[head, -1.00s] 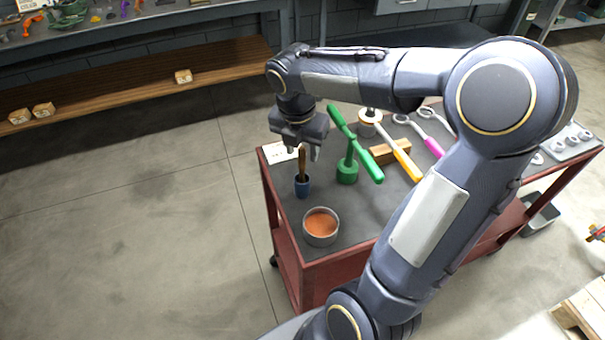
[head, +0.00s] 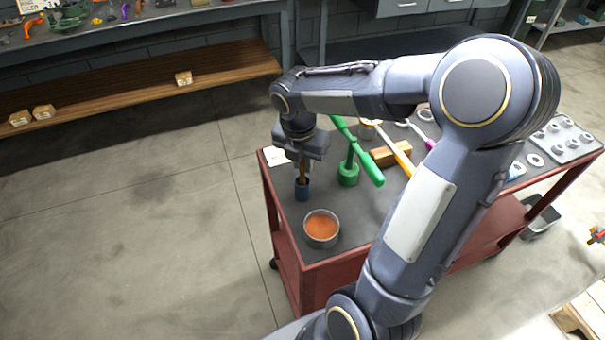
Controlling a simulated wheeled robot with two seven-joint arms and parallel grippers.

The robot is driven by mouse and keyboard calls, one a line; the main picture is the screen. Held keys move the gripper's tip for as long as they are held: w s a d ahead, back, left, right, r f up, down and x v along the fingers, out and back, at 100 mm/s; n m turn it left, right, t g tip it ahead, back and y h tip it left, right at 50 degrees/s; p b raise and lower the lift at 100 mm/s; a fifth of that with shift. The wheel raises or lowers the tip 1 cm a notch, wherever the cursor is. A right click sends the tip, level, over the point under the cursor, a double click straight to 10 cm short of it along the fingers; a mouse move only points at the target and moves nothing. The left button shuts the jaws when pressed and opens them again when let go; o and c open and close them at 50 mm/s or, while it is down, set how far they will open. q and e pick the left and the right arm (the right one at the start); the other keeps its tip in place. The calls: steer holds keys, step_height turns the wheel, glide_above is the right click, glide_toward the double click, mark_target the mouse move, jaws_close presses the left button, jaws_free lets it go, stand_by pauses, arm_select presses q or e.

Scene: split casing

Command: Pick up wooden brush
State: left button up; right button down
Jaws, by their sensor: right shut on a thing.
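My left gripper is not in view.
A round tin with orange contents (head: 321,228) stands in front of the cup. A green mallet on a green stand (head: 347,174) is close on the right.

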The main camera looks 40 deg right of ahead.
step_height(320, 180, up, 10)
steer(key=shift+p, duration=0.45)
stand_by(0.5)
